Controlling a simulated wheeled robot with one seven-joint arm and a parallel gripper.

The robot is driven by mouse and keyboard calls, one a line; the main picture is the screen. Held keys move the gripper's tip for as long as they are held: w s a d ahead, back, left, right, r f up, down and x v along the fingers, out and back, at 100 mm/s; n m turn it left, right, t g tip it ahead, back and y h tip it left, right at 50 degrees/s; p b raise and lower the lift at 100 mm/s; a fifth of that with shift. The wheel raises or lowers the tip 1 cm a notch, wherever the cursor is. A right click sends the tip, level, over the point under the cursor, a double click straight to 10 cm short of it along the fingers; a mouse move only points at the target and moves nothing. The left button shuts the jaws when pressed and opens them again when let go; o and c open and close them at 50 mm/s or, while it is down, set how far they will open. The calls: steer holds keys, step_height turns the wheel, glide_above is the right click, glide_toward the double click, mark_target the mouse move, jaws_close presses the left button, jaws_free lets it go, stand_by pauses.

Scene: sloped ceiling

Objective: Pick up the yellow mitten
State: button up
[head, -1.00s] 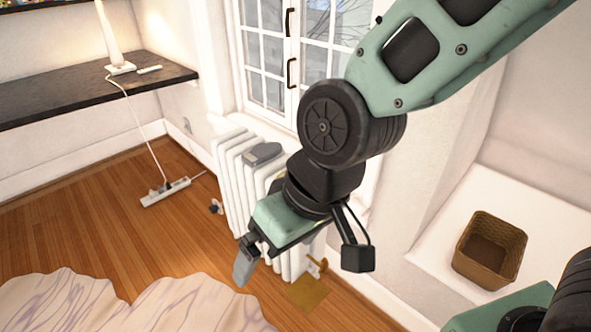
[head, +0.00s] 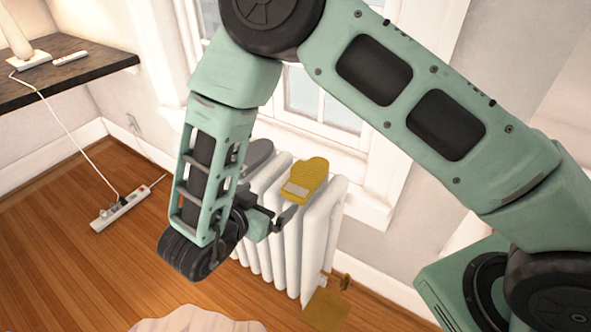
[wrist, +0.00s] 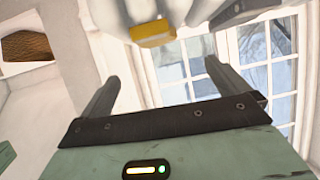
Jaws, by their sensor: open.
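The yellow mitten (head: 309,176) lies on top of the white radiator (head: 318,222), below the window, with a pale patch near its cuff.
A grey item (head: 257,155) lies on the radiator left of the mitten, partly behind my arm. The window (head: 312,100) is close behind. A power strip (head: 120,210) lies on the wooden floor at left, below a dark shelf (head: 60,72).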

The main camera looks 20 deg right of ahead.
steer(key=h, duration=0.1)
glide_toward(305, 174)
steer(key=x, duration=0.2)
steer(key=shift+w+d+f, duration=0.1)
steer(key=shift+d+f, duration=0.1)
steer(key=shift+d, duration=0.2)
steer(key=shift+x, duration=2.95)
steer(key=shift+w+a+r, duration=0.1)
steer(key=shift+a, duration=0.05)
steer(key=c, duration=0.8)
